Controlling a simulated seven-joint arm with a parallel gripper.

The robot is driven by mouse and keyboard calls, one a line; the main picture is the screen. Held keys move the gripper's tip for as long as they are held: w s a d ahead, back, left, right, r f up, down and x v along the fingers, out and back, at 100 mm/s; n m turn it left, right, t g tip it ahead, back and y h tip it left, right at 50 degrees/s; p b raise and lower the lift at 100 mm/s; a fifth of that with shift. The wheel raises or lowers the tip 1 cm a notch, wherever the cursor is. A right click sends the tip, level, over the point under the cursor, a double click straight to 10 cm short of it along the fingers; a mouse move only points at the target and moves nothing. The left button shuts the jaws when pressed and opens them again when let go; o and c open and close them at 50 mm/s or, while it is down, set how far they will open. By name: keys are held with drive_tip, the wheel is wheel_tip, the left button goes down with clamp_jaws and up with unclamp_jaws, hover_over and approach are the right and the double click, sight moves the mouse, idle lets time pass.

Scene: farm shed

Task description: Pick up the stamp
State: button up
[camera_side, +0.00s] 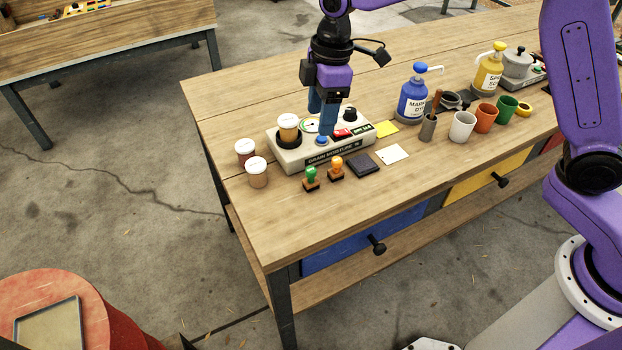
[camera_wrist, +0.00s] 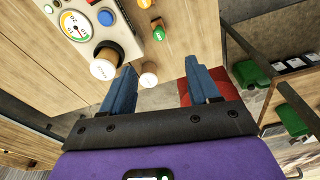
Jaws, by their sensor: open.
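Two stamps stand upright near the front edge of the table in the side view. One has a green handle (camera_side: 311,174), the other an orange handle (camera_side: 336,164). The wrist view also shows the green-handled stamp (camera_wrist: 158,32) at the top middle, with the orange one (camera_wrist: 144,4) cut by the top edge. My gripper (camera_side: 321,118) points down over the grain moisture meter, behind the stamps. Its blue fingers (camera_wrist: 163,74) are apart with nothing held. Both stamps stand clear of the fingers.
The moisture meter (camera_side: 318,158) bears a jar (camera_side: 289,126); two more jars (camera_side: 245,151) (camera_side: 257,173) stand at its left. A dark ink pad (camera_side: 363,165) and white card (camera_side: 393,154) lie right of the stamps. Bottles and cups, including a white cup (camera_side: 462,126), stand farther right.

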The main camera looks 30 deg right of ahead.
sight(311, 169)
drive_tip(key=f, duration=0.5)
drive_tip(key=a+f, duration=0.1)
drive_tip(key=f, duration=0.5)
drive_tip(key=a+f, duration=0.1)
drive_tip(key=f, duration=0.5)
drive_tip(key=shift+w+f, duration=0.2)
drive_tip(key=shift+w, duration=0.15)
clamp_jaws()
